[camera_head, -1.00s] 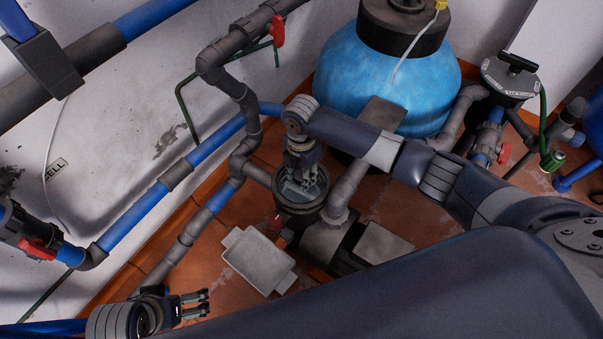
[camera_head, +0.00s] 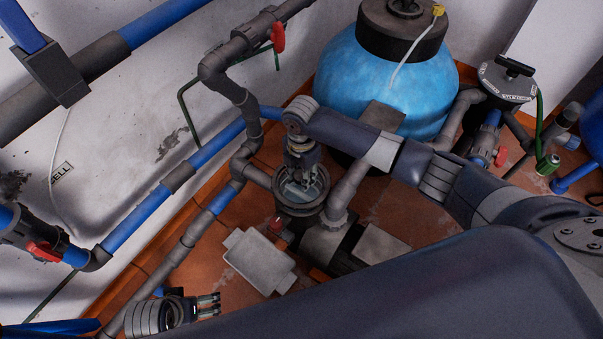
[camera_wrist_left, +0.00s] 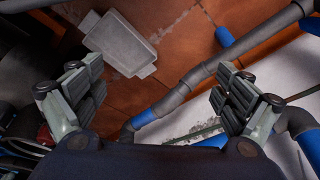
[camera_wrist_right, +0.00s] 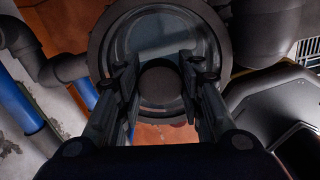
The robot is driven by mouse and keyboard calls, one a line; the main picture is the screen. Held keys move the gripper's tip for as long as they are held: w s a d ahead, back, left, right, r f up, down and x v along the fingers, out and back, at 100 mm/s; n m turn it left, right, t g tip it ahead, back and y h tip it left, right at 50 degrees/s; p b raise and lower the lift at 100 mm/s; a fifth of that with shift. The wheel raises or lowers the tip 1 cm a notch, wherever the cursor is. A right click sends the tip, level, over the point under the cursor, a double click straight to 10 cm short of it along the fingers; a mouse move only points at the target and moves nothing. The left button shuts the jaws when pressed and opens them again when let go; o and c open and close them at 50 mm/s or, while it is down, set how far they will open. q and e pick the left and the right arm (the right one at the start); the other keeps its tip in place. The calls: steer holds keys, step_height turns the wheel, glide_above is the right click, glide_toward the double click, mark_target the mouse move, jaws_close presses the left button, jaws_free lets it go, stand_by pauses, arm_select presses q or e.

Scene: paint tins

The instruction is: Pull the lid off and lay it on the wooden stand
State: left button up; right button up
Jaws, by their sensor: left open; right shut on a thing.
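My right gripper (camera_head: 300,178) reaches straight down into the round dark mouth of a pump housing (camera_head: 300,212). In the right wrist view, my right gripper (camera_wrist_right: 160,80) is shut on a dark round knob (camera_wrist_right: 160,87). The knob is at the middle of a glassy round lid (camera_wrist_right: 160,32), which lies within the housing's dark ring. Whether the lid is lifted at all, I cannot tell. My left gripper (camera_head: 208,305) is open and empty at the lower left, apart from the housing. Its spread fingers also show in the left wrist view (camera_wrist_left: 160,92). I see no wooden stand.
A shallow grey tray (camera_head: 258,262) lies on the tiled floor in front of the housing; it also shows in the left wrist view (camera_wrist_left: 120,45). Grey and blue pipes (camera_head: 180,178) run along the left wall. A blue tank (camera_head: 385,85) stands behind.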

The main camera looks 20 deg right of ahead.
steer(key=shift+r+p, duration=0.55)
arm_select(q)
step_height(320, 180, down, 9)
steer(key=s+p, duration=0.1)
steer(key=s, duration=0.1)
steer(key=shift+s+f+g, duration=0.2)
steer(key=shift+g, duration=0.1)
arm_select(e)
steer(key=shift+r, duration=0.6)
arm_select(q)
steer(key=shift+a, duration=0.1)
